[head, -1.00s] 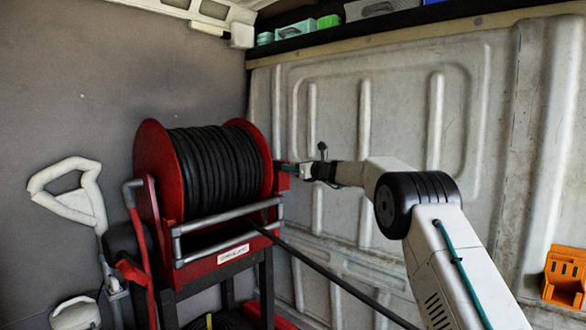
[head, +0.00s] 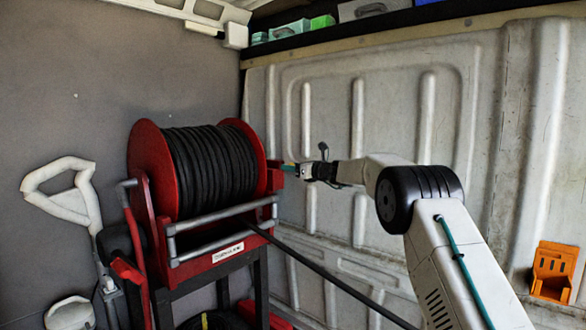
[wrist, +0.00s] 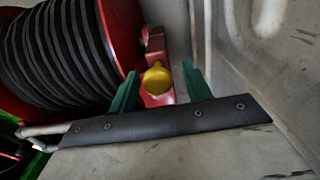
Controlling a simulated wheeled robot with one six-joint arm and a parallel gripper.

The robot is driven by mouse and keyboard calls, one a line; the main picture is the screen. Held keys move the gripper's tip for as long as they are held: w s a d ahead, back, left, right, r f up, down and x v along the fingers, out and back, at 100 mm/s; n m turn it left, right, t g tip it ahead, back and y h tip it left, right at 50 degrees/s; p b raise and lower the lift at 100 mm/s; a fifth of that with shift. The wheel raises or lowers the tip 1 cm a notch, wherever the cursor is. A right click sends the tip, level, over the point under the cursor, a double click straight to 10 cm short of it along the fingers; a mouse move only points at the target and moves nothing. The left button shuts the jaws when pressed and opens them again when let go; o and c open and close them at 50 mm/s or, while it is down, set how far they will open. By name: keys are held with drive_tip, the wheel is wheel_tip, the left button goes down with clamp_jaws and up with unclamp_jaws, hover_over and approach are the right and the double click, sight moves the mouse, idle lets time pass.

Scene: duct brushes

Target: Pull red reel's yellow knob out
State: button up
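The red reel (head: 150,165), wound with black hose (head: 212,165), stands at the left in the head view. Its yellow knob (wrist: 157,78) shows in the wrist view, in front of a red bracket (wrist: 155,45) at the reel's right side. My gripper (wrist: 160,70) is open, with one green finger to the left of the knob and one to the right. Gaps show between the knob and the fingers; how deep the knob sits between them I cannot tell. In the head view the gripper (head: 291,168) is beside the reel's right side, and the knob is too small there to make out.
A grey tube frame (head: 225,215) crosses the reel's front, and a black hose (head: 330,278) runs down to the right. A pale ribbed wall (head: 390,110) is close behind my arm. A white-handled tool (head: 70,205) stands at the left. An orange holder (head: 553,270) is at the right.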

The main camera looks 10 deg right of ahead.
drive_tip(key=shift+s+a, duration=0.1)
drive_tip(key=shift+a, duration=0.05)
drive_tip(key=v, duration=0.7)
drive_tip(key=shift+s+d, duration=0.25)
drive_tip(key=shift+d, duration=0.05)
